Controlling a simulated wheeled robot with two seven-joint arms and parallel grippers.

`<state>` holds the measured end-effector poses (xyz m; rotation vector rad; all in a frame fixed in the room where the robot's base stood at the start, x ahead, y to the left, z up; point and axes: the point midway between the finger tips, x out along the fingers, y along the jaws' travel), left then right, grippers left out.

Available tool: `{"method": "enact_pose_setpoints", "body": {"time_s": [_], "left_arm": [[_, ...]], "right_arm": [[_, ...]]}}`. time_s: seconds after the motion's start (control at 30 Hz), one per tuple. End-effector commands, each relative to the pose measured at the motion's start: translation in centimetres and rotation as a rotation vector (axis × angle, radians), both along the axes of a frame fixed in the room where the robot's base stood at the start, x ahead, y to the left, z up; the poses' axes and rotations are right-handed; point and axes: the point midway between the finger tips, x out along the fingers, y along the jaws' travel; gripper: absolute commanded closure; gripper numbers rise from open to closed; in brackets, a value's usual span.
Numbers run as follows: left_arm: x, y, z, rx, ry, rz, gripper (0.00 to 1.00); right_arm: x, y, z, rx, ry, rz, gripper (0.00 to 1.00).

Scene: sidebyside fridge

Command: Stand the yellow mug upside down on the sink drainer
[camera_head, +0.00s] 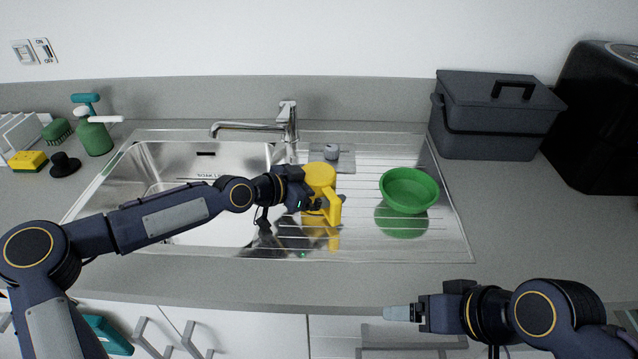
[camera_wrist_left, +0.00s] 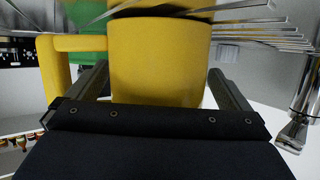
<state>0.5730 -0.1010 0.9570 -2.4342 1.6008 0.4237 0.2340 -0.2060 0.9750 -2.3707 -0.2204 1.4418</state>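The yellow mug (camera_head: 319,176) is at the left part of the ridged sink drainer (camera_head: 362,240). Its top face looks plain and closed, so it appears upside down, with its handle towards the front right. My left gripper (camera_head: 309,198) is at the mug's side. In the left wrist view the mug (camera_wrist_left: 160,62) fills the space between the fingertips of my left gripper (camera_wrist_left: 158,80), which touch its sides. The mug's rim looks on or very close to the drainer wires. My right gripper (camera_head: 402,313) is away at the counter's front; its finger gap is not visible.
A green bowl (camera_head: 409,186) stands on the drainer right of the mug. The tap (camera_head: 287,122) rises behind the sink basin (camera_head: 200,163). A grey lidded box (camera_head: 495,125) stands at the back right. A spray bottle (camera_head: 94,137) and sponge (camera_head: 28,161) are at left.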

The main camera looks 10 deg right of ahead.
Motion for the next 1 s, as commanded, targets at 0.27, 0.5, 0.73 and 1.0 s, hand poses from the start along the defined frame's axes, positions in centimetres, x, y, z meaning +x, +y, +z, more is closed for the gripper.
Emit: {"method": "enact_pose_setpoints", "body": {"time_s": [0.27, 0.5, 0.73, 1.0], "left_arm": [[-0.3, 0.9, 0.2, 0.0, 0.002, 0.002, 0.0], [-1.8, 4.5, 1.6, 0.0, 0.0, 0.003, 0.0], [-2.8, 6.5, 2.5, 0.0, 0.0, 0.0, 0.0], [-2.9, 6.7, 2.7, 0.0, 0.0, 0.0, 0.0]], "right_arm": [[0.0, 0.0, -0.2, 0.0, 0.0, 0.0, 0.19], [0.0, 0.0, -0.8, 0.0, 0.0, 0.0, 0.19], [0.0, 0.0, -1.0, 0.0, 0.0, 0.0, 0.19], [0.0, 0.0, -1.0, 0.0, 0.0, 0.0, 0.19]]}}
